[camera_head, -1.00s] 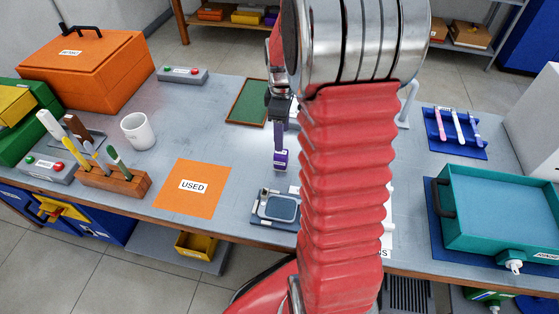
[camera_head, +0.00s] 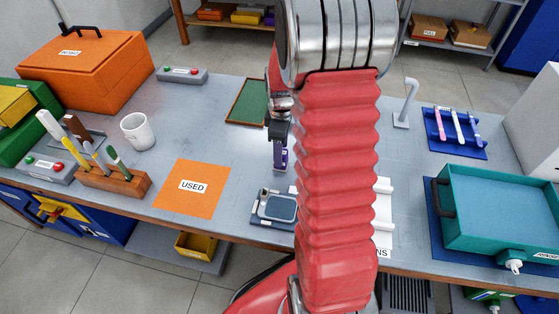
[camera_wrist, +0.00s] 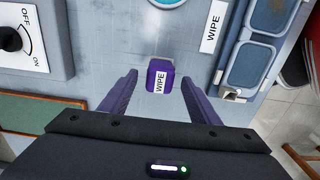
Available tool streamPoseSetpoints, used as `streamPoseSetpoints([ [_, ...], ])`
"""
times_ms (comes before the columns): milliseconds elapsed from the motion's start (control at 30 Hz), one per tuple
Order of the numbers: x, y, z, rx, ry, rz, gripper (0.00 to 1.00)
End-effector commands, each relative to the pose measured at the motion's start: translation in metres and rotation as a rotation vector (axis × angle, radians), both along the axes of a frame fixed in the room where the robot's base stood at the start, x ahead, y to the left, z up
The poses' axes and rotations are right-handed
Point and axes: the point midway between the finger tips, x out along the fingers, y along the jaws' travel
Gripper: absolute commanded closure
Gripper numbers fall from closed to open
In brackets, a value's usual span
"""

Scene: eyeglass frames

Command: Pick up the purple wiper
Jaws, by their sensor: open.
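The purple wiper (camera_wrist: 160,75) is a small purple block with a white label reading WIPE. In the wrist view it lies ahead of and between the two open fingers of my gripper (camera_wrist: 160,88), with a gap showing on each side. In the head view my gripper (camera_head: 279,158) points down over the grey bench. The wiper (camera_head: 284,160) shows there only partly, as purple beside the fingers, and my red arm covers what lies to the right. I cannot tell how far the fingertips are above the bench.
A tray with a blue-grey pad (camera_head: 278,207) lies just in front of my gripper. The orange USED mat (camera_head: 192,189) is to its left, the green board (camera_head: 246,102) behind. A white mug (camera_head: 137,131) and wooden holder (camera_head: 113,184) stand farther left. Bench between is clear.

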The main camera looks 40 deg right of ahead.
Motion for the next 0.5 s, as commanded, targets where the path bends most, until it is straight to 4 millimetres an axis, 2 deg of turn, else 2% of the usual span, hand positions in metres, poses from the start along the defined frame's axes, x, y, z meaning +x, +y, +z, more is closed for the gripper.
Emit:
streamPoseSetpoints([
  [100,0.0,0.001,-0.017,0.001,0.002,0.0,0.44],
  [200,0.0,0.0,-0.024,0.0,0.001,0.0,0.44],
  [500,0.0,0.001,-0.026,0.0,0.0,0.001,0.44],
])
